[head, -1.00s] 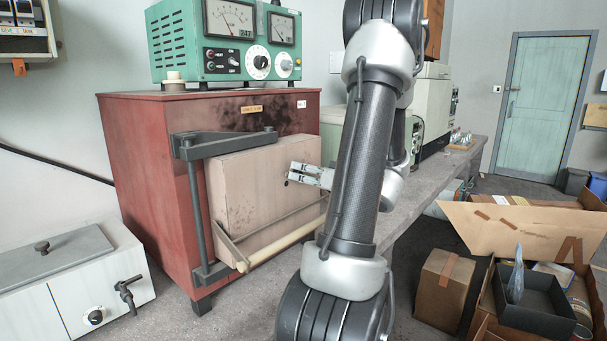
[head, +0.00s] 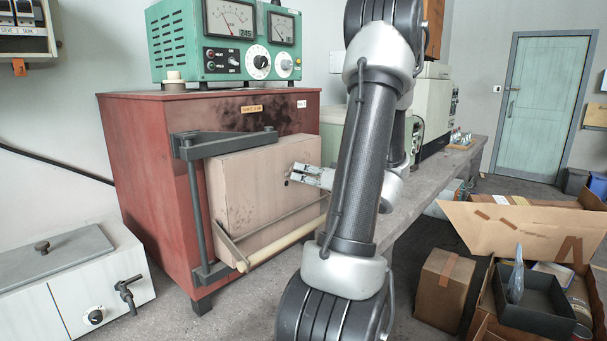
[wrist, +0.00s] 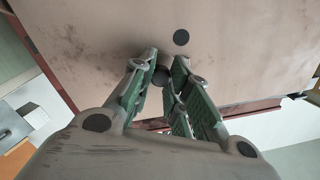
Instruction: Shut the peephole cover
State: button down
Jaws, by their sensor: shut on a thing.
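The pale furnace door (head: 240,187) is on the front of the red furnace (head: 145,170). A black round spot (wrist: 181,37) shows on the door face in the wrist view, just beyond my fingertips; I cannot tell whether it is the open peephole or a disc. My gripper (head: 291,174) is at the right part of the door face. In the wrist view my gripper (wrist: 157,62) is closed around a small dark round piece (wrist: 161,75), likely the peephole cover, mostly hidden by the fingers.
A dark hinge bracket (head: 194,200) and a pale handle bar (head: 285,243) stand out from the door. A green meter box (head: 225,45) sits on the furnace. A white cabinet (head: 70,285) is at lower left. Open cardboard boxes (head: 525,235) are at right.

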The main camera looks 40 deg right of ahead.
aim_at(287, 184)
jog(key=f+m, duration=0.1)
jog(key=m, duration=0.3)
jog(key=a+f+m, duration=0.1)
jog(key=m, duration=0.4)
jog(key=f+m+h, duration=0.1)
jog(key=m, duration=0.3)
jog(key=shift+a+m+t, duration=0.4)
jog(key=shift+s+a+f+m, duration=0.1)
jog(key=shift+a+m, duration=0.2)
jog(key=shift+m, duration=0.9)
jog(key=shift+a+f+m, duration=0.1)
jog(key=shift+a+m, duration=0.2)
jog(key=shift+m, duration=0.9)
jog(key=c, duration=1.3)
grip_release()
jog(key=shift+c, duration=0.2)
